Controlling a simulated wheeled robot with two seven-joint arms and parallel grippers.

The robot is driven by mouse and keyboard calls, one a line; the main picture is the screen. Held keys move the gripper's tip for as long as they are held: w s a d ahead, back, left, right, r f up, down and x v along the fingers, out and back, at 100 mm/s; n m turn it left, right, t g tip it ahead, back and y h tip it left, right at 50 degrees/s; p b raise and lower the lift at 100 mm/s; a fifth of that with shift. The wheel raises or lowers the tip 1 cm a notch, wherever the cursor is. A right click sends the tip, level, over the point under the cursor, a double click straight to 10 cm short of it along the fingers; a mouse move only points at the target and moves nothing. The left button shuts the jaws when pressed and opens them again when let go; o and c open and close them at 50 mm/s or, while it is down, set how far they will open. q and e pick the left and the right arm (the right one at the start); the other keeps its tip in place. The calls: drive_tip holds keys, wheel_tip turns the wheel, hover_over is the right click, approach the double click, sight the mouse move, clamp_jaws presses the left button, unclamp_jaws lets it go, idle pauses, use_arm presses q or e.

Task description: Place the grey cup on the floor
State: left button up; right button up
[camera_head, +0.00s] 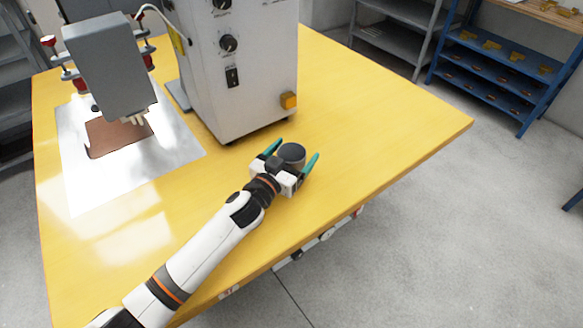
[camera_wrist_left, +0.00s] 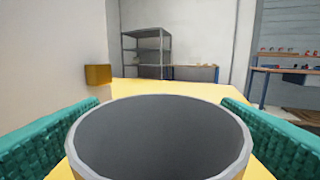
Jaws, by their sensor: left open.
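The grey cup (camera_head: 292,153) stands upright on the yellow table, in front of the white machine. My left gripper (camera_head: 294,158) is open, with one green finger on each side of the cup. In the left wrist view the cup's dark round top (camera_wrist_left: 160,140) fills the lower middle, between the two green fingers (camera_wrist_left: 160,138). I cannot tell whether the fingers touch it. The grey concrete floor (camera_head: 440,215) shows to the right of the table. My right gripper is not in view.
The yellow table (camera_head: 390,140) has free room right of the cup. A white machine (camera_head: 245,75) with knobs stands behind the cup. A metal plate (camera_head: 85,185) lies at the left. A blue shelf (camera_head: 500,65) with small parts stands at the back right.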

use_arm(q)
drive_tip(key=shift+w+d, duration=0.35)
drive_tip(key=shift+w, duration=0.15)
drive_tip(key=c, duration=1.2)
